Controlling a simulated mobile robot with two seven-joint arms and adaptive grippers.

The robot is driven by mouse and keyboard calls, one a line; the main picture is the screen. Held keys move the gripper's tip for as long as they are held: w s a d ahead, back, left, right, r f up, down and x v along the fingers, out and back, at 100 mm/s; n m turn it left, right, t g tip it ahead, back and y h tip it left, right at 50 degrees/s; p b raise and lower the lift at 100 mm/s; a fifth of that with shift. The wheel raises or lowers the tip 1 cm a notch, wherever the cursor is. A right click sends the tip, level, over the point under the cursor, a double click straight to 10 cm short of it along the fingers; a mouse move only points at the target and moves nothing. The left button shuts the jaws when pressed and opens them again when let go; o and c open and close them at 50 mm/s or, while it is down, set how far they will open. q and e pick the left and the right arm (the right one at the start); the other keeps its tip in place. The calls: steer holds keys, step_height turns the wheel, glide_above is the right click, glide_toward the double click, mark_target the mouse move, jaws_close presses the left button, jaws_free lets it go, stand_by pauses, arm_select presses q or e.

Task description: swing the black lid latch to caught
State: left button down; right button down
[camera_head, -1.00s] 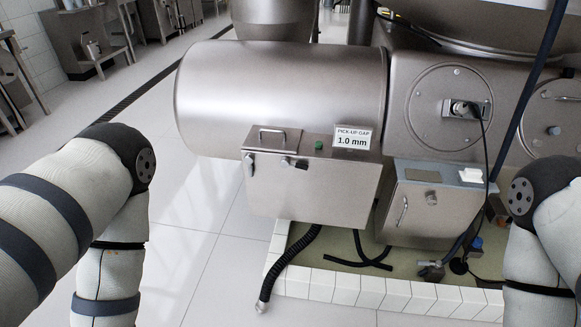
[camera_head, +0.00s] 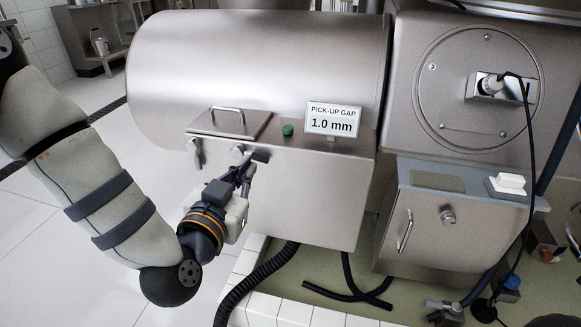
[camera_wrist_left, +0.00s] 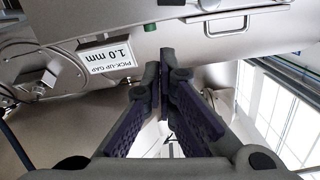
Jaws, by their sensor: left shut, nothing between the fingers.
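The black lid latch (camera_head: 261,156) is a short dark tab on the front of the steel box, just below the lid (camera_head: 230,124). It points right from a round silver pivot (camera_head: 238,151). My left gripper (camera_head: 246,168) is shut and empty, its tips close below the latch; I cannot tell whether they touch it. In the left wrist view the shut fingertips (camera_wrist_left: 165,54) point toward the box, with the latch (camera_wrist_left: 172,2) partly cut off by the top edge. The lid lies flat with its bar handle (camera_head: 228,115) up. My right gripper is not in view.
A green button (camera_head: 287,130) and the gap sign (camera_head: 332,120) stand right of the lid. A silver clasp (camera_head: 195,153) hangs at the box's left end. A black hose (camera_head: 262,277) runs below. Open tiled floor lies left.

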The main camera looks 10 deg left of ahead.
arm_select(q)
steer(key=shift+w+a+f+b, duration=0.15)
steer(key=shift+w+f+b, duration=0.4)
steer(key=shift+w, duration=1.3)
steer(key=shift+w+a+f+b, duration=0.15)
steer(key=shift+w+f+b, duration=0.4)
steer(key=shift+w, duration=1.25)
steer(key=shift+w+a+f+b, duration=0.15)
steer(key=shift+w+f+b, duration=0.4)
steer(key=shift+w, duration=1.3)
steer(key=shift+d+m+p, duration=0.15)
steer(key=shift+m+p, duration=0.15)
steer(key=shift+f, duration=0.15)
